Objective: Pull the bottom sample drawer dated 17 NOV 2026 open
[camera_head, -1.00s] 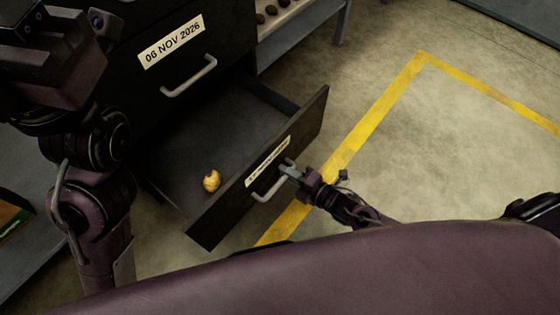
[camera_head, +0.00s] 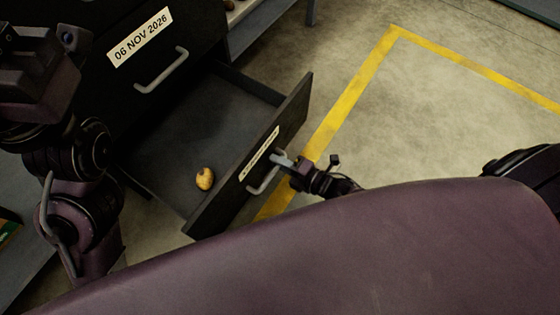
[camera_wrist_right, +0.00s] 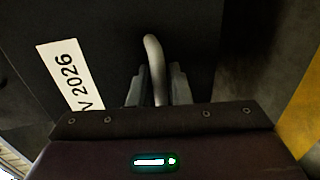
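The bottom drawer (camera_head: 203,212) stands pulled well out of the dark cabinet in the head view. Its label (camera_head: 260,152) is too small to read there; the right wrist view shows a label (camera_wrist_right: 72,76) ending in "V 2026". My right gripper (camera_head: 283,163) is at the drawer's grey bar handle (camera_head: 264,181). In the right wrist view the handle (camera_wrist_right: 154,62) runs between the two fingers, which look closed around it. My left gripper (camera_head: 40,75) is at the upper left, in front of the cabinet, its fingers not clearly seen.
A single potato (camera_head: 204,179) lies inside the open drawer. The closed drawer above has a label reading 06 NOV 2026 (camera_head: 141,37) and a grey handle (camera_head: 161,70). Yellow floor tape (camera_head: 350,95) marks the clear concrete floor to the right. A grey bench stands behind.

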